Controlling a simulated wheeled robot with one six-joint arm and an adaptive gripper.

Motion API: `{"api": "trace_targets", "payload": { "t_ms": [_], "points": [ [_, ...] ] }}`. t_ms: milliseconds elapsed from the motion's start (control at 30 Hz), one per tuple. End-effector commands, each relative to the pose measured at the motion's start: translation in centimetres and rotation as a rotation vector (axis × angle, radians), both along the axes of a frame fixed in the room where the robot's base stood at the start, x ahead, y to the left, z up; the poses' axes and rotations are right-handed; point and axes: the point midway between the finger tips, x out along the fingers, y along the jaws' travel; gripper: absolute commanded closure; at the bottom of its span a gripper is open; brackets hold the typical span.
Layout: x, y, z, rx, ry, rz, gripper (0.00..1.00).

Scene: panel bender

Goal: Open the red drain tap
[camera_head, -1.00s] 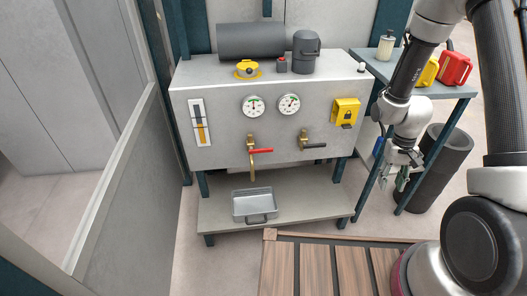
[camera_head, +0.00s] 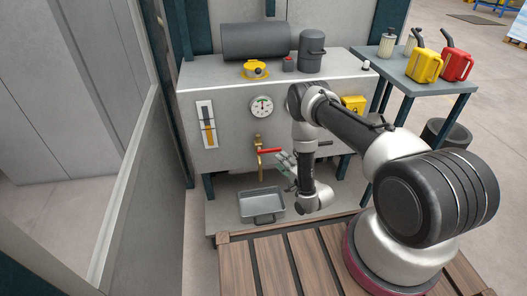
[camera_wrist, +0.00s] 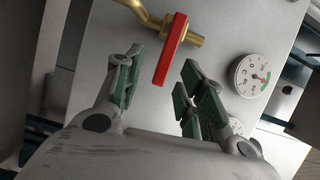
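The red drain tap has a red lever handle (camera_head: 270,151) on a brass body (camera_head: 259,146), low on the front of the grey cabinet. In the head view the lever points sideways to the right, across the spout. In the wrist view the red lever (camera_wrist: 171,48) shows between and beyond my fingertips, with the brass pipe behind it. My gripper (camera_wrist: 156,88) is open and empty; its green-padded fingers stand on either side of the lever, apart from it. In the head view my gripper (camera_head: 286,168) is just right of the tap, partly hidden by my wrist.
A metal tray (camera_head: 261,206) sits on the lower shelf below the tap. A second tap's black lever (camera_head: 325,143) is to the right, mostly behind my arm. A side table (camera_head: 414,75) holds yellow and red cans.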

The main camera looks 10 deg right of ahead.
Motion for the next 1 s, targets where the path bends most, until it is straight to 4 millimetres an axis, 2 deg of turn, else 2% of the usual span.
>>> {"api": "trace_targets", "payload": {
  "t_ms": [67,167,400,600,933,1000],
  "points": [
    [0.2,0.0,0.9,0.057,-0.015,-0.004,0.61],
    [1.0,0.4,0.8,0.073,-0.006,-0.002,0.61],
    [4.7,1.9,0.8,0.071,-0.006,-0.003,0.61],
    [6.9,2.8,0.8,0.07,-0.004,-0.003,0.61],
    [7.3,3.0,0.8,0.069,-0.003,-0.004,0.61],
    [7.3,3.0,0.7,0.069,-0.003,-0.004,0.73]
  ]
}}
